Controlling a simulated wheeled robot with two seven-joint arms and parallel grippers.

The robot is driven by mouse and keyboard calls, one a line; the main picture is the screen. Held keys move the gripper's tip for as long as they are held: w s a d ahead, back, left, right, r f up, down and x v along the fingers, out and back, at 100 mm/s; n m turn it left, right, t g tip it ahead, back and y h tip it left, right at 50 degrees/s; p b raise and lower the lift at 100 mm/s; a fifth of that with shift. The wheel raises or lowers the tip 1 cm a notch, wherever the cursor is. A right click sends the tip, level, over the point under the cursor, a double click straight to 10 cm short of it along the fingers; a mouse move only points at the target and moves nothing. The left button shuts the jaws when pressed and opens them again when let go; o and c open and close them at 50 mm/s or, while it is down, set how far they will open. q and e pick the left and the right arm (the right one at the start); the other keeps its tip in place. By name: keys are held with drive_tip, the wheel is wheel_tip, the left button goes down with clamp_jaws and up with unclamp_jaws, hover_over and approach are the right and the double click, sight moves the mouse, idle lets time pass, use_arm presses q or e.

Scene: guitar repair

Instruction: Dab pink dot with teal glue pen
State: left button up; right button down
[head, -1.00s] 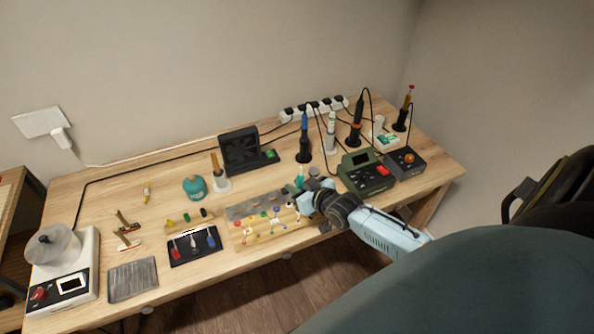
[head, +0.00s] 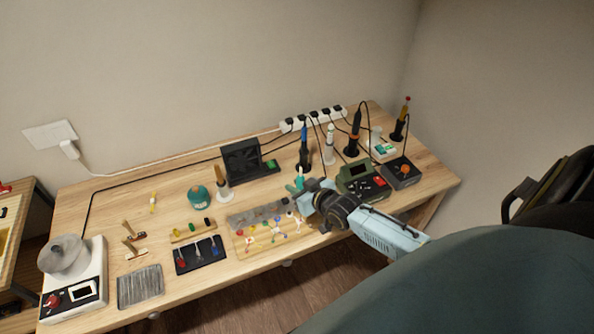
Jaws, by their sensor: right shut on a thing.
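My right gripper (head: 302,195) is shut on the teal glue pen (head: 299,181), whose teal upper part stands up above the fingers. The pen's tip is hidden or too small to see. The gripper is over the right end of a light wooden board (head: 242,253) that carries several small coloured pieces and dots. The pink dot is too small to tell for sure among them. Whether the pen touches the board cannot be told. My left gripper is not in view.
A grey strip (head: 238,220) lies behind the board. A green device (head: 352,186) stands close right of my gripper. Blue-handled (head: 304,148) and other upright tools stand behind. A black tray (head: 187,267) lies left of the board. The table's front edge is close.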

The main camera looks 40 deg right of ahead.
wheel_tip(320, 180, up, 2)
drive_tip(key=shift+r+p, duration=0.1)
drive_tip(key=shift+p, duration=0.7)
drive_tip(key=shift+d, duration=0.1)
drive_tip(key=d+r+b, duration=0.1)
drive_tip(key=d, duration=0.6)
drive_tip(key=shift+d+r, duration=0.4)
